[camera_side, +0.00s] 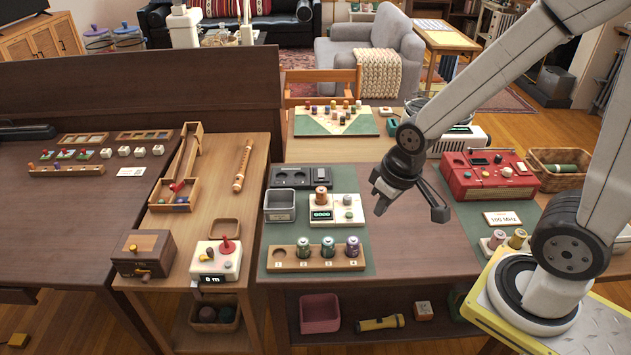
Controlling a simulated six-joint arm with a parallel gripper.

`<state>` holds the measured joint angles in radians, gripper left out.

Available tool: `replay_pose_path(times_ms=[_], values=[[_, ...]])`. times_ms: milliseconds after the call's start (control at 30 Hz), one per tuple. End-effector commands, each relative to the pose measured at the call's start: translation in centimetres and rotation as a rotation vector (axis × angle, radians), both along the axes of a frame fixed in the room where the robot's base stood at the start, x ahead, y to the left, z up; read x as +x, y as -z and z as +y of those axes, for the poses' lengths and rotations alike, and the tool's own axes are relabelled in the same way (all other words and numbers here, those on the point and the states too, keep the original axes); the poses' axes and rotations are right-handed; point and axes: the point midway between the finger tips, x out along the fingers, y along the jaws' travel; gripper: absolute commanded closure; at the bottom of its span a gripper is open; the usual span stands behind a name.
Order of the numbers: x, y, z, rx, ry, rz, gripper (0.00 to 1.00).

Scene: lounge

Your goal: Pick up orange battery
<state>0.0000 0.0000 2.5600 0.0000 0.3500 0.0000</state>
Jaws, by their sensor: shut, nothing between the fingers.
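An orange-brown battery (321,196) stands upright at the back left of a white device with a dark display (322,214). It is small in this view, so its exact colour and seating are hard to tell. A wooden rack (300,266) in front has numbered places; the leftmost hole looks empty and three grey-green and purple batteries (328,247) stand in the others. My gripper (383,204) hangs above the table, to the right of the battery and apart from it. It is shut and empty.
A grey open box (280,206) and a dark tray (290,177) lie left of the device. A red radio-like box (488,174) stands right, with two more cylinders (517,238) near my base. The brown tabletop (412,232) below my gripper is clear.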

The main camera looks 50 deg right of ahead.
Motion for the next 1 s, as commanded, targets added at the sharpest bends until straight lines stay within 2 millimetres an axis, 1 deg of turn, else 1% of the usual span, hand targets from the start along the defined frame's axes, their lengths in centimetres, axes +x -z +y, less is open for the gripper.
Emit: replay_pose_path(times_ms=[433,467,500,567,600,667,700,733,1000], values=[[0.0,0.0,0.0,0.0,0.0,0.0,1.0],[0.0,0.0,0.0,0.0,0.0,0.0,0.94],[0.0,0.0,0.0,0.0,0.0,0.0,0.81],[0.0,0.0,0.0,0.0,0.0,0.0,0.62],[0.0,0.0,0.0,0.0,0.0,0.0,0.49],[0.0,0.0,0.0,0.0,0.0,0.0,0.3],[0.0,0.0,0.0,0.0,0.0,0.0,0.17],[0.0,0.0,0.0,0.0,0.0,0.0,0.11],[0.01,0.0,0.0,0.0,0.0,0.0,0.11]])
